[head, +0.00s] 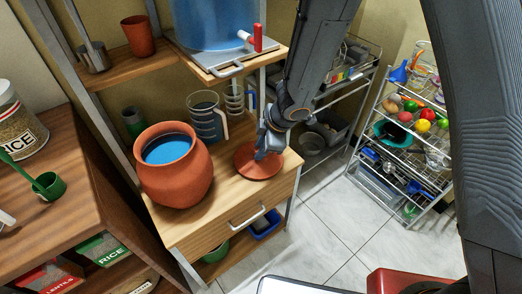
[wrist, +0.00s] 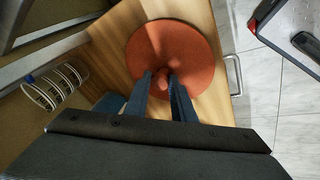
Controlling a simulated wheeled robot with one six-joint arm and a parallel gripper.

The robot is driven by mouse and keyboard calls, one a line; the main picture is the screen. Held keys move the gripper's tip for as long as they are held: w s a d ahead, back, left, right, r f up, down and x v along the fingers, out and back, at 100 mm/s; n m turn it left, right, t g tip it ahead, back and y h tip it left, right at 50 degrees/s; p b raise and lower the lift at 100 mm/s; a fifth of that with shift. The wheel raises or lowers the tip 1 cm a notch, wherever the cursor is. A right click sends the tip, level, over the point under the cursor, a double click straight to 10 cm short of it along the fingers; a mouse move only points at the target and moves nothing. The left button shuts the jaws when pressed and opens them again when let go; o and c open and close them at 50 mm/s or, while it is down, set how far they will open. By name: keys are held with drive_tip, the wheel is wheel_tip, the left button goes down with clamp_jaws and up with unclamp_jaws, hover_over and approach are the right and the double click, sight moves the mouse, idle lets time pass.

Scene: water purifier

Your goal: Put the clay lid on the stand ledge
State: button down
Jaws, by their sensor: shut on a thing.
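The clay lid (head: 257,166) is a flat terracotta disc with a small knob in its middle. It is at the right part of the wooden stand ledge (head: 197,232), beside the open clay pot (head: 175,165) of blue water. My gripper (head: 265,150) is above the lid. In the wrist view my gripper (wrist: 162,80) is shut on the knob of the lid (wrist: 178,50), with the disc over the ledge (wrist: 110,48). I cannot tell whether the lid touches the wood or hangs just above it.
A blue water container (head: 215,22) with a red tap (head: 257,40) is on the shelf above. A wire rack (head: 412,130) with produce stands at right. Tiled floor (head: 330,225) is open in front.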

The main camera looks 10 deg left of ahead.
idle(0.3)
drive_tip(key=c, duration=1.5)
unclamp_jaws()
drive_tip(key=p+v, duration=0.7)
drive_tip(key=v, duration=0.5)
drive_tip(key=w+d+r+m+t+h, duration=0.15)
drive_tip(key=d+r+m, duration=0.3)
drive_tip(key=d, duration=0.55)
drive_tip(key=w+d+r+m+t+h, duration=0.1)
drive_tip(key=w+d+r+m+h, duration=0.15)
drive_tip(key=d+m, duration=0.5)
drive_tip(key=s+d+r+m+g, duration=0.1)
drive_tip(key=s+d+m, duration=0.2)
drive_tip(key=s, duration=0.3)
drive_tip(key=s+d+r+m+g, duration=0.2)
drive_tip(key=s+d+m, duration=0.1)
drive_tip(key=s, duration=0.3)
drive_tip(key=s+d+r+m+g, duration=0.1)
drive_tip(key=s+d+m, duration=0.2)
drive_tip(key=s, duration=0.3)
drive_tip(key=shift+d+r+m+g, duration=0.15)
drive_tip(key=shift+d+r, duration=0.05)
drive_tip(key=shift+d, duration=0.25)
drive_tip(key=shift+d+r+m+g, duration=0.1)
drive_tip(key=shift+d+r+m, duration=0.1)
drive_tip(key=shift+d, duration=0.25)
